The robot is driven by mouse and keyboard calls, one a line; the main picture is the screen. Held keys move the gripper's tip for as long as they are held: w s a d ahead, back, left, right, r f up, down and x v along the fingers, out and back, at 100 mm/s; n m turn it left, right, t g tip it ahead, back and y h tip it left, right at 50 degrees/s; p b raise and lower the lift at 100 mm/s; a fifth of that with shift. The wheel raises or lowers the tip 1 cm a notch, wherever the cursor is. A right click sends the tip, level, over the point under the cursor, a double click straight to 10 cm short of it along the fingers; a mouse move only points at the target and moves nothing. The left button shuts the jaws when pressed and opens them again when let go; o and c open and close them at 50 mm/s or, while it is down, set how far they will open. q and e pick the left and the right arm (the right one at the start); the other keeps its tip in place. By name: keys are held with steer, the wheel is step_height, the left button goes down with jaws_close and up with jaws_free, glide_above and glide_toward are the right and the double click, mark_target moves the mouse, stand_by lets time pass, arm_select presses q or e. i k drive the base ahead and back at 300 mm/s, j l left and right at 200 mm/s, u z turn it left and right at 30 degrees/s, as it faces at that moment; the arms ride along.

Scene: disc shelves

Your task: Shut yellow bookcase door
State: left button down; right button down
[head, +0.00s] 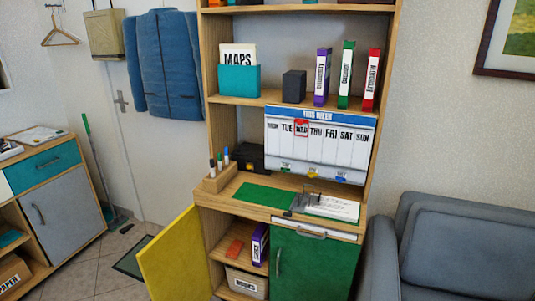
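The wooden bookcase (202,85) stands in the middle of the head view. Its yellow door (175,257) is swung wide open to the left at the lower part. Behind it the lower compartment shows a purple binder (260,244), an orange-red item (234,248) and a labelled grey box (244,284). A green door (313,263) with a grey handle covers the lower right half and is closed. No handle shows on the visible face of the yellow door. Neither of my grippers is in view.
A cabinet with a grey door (67,219) stands at the left. A green broom (99,165) leans by the white door behind. A grey-blue armchair (468,243) stands close on the right. Tiled floor shows between the cabinet and the yellow door.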

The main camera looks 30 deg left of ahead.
mark_target(173, 266)
steer(key=k+j, duration=0.1)
steer(key=j, duration=0.4)
steer(key=k+j, duration=0.1)
steer(key=j, duration=0.45)
steer(key=k+j, duration=0.1)
steer(key=j, duration=0.4)
steer(key=k+j, duration=0.1)
steer(key=j, duration=0.45)
steer(key=k+j, duration=0.1)
steer(key=j, duration=0.4)
steer(key=k+j, duration=0.1)
steer(key=j, duration=0.4)
steer(key=k+j, duration=0.1)
steer(key=j, duration=0.45)
steer(key=k+j, duration=0.1)
steer(key=j, duration=0.4)
steer(key=z, duration=0.05)
